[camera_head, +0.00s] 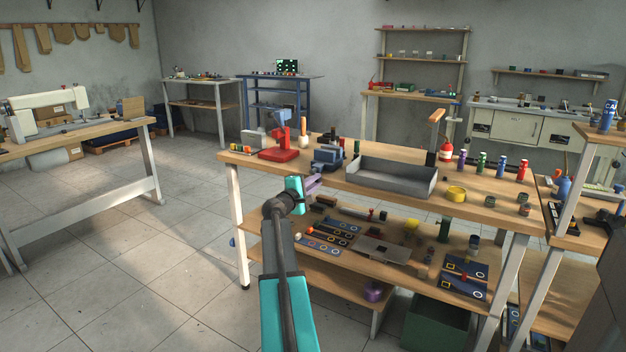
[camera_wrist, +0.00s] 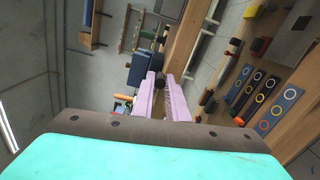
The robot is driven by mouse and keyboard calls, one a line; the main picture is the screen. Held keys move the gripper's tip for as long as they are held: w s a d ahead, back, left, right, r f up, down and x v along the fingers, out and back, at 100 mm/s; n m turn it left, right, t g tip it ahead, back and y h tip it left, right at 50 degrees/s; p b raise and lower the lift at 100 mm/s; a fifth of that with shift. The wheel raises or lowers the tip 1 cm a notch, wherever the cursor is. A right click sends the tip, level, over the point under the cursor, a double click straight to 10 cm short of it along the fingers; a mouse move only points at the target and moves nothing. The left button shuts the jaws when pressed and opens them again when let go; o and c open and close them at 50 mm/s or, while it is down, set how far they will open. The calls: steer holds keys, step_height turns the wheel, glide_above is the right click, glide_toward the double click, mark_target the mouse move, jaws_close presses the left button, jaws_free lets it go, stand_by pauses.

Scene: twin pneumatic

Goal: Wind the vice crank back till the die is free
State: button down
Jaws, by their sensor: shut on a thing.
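The blue vice (camera_head: 328,158) stands at the front left edge of the workbench. It also shows in the wrist view (camera_wrist: 143,68), just beyond my fingers. My gripper (camera_head: 314,184) is at the bench's front edge, just below and in front of the vice. In the wrist view its lilac fingers (camera_wrist: 162,82) are shut on a dark part of the vice crank (camera_wrist: 160,75), which they mostly hide. I cannot make out the die or tell how tightly the vice jaws sit on it.
On the workbench (camera_head: 395,191), a red press (camera_head: 279,152) stands left of the vice and a grey tray (camera_head: 392,176) to its right. Open tiled floor (camera_head: 150,265) lies to the left.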

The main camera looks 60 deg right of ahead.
mark_target(313, 172)
steer(key=shift+w+d+r+n+p, duration=0.1)
steer(key=shift+r+n+p, duration=0.55)
steer(key=shift+n+p, duration=1)
steer(key=shift+w+a+r+n+p, duration=0.15)
steer(key=shift+r+n+p, duration=0.5)
steer(key=shift+n+p, duration=1)
steer(key=shift+w+d+r+n+p, duration=0.15)
steer(key=shift+r+n+p, duration=0.5)
steer(key=shift+n+p, duration=1)
steer(key=c, duration=1.7)
jaws_free()
steer(key=shift+f, duration=0.1)
steer(key=shift+c, duration=0.2)
steer(key=a, duration=1.4)
